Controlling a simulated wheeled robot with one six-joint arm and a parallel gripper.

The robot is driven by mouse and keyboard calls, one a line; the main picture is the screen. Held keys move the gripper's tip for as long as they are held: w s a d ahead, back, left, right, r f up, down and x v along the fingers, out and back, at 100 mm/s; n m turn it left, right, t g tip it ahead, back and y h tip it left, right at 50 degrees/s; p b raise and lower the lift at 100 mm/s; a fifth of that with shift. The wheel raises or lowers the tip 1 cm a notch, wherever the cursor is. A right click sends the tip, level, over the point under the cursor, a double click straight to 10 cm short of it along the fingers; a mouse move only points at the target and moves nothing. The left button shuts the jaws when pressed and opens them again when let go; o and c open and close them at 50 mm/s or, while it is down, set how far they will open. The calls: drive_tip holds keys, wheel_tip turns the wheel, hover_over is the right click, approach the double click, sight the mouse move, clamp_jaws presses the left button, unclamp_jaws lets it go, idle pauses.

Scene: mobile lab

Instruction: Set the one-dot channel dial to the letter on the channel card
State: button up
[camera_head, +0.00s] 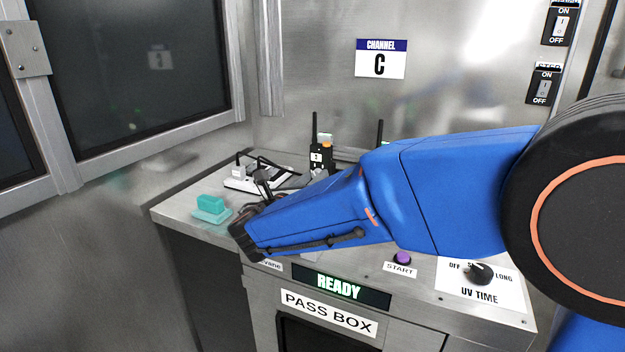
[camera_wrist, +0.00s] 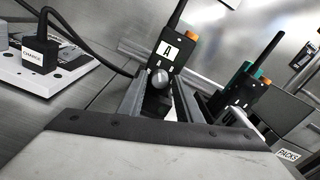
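The channel card (camera_head: 380,60) on the back wall reads C. A dark radio (camera_wrist: 173,52) with an orange button stands ahead in the wrist view; its white window shows A. The same kind of radio (camera_head: 321,158) stands on the counter in the head view, its label too small to read surely. A round grey dial (camera_wrist: 160,78) sits below the A. My gripper (camera_wrist: 158,92) is open, with its two fingers apart on either side of the dial; I cannot tell whether they touch it. No dot marking is legible. My arm hides the fingertips in the head view.
A second radio (camera_wrist: 240,85) stands to the right, close by. A white power strip (camera_wrist: 40,72) with a CHARGE plug and black cables lies left. A teal block (camera_head: 211,205), the purple START button (camera_head: 403,259) and the UV TIME knob (camera_head: 481,273) are on the counter.

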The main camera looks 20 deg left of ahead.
clamp_jaws()
drive_tip(key=m, duration=0.5)
drive_tip(key=shift+m, duration=0.4)
drive_tip(key=m, duration=0.6)
idle(0.4)
drive_tip(key=shift+o, duration=1.8)
unclamp_jaws()
